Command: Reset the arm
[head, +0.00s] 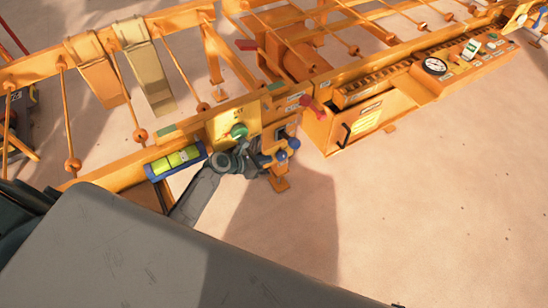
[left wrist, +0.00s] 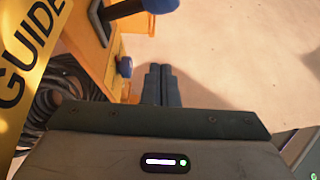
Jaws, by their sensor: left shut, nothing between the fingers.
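My left arm reaches in from the lower left of the head view. My left gripper (head: 254,168) is beside the front of the orange machine (head: 120,155), close to levers with blue knobs (head: 293,143). In the left wrist view its two dark fingers (left wrist: 161,80) lie together, shut and empty, over bare floor. A blue knob (left wrist: 157,5) is ahead of the fingertips and another is to their left. I cannot tell from these views whether the gripper touches the machine. My right gripper is not in view.
A green button (head: 238,131) sits on a yellow panel above my wrist. A blue tray (head: 155,176) holds yellow-green blocks to its left. A drawer (head: 367,121), a red handle (head: 315,107) and a gauge (head: 434,66) are further right. The sandy floor (head: 420,220) at the lower right is clear.

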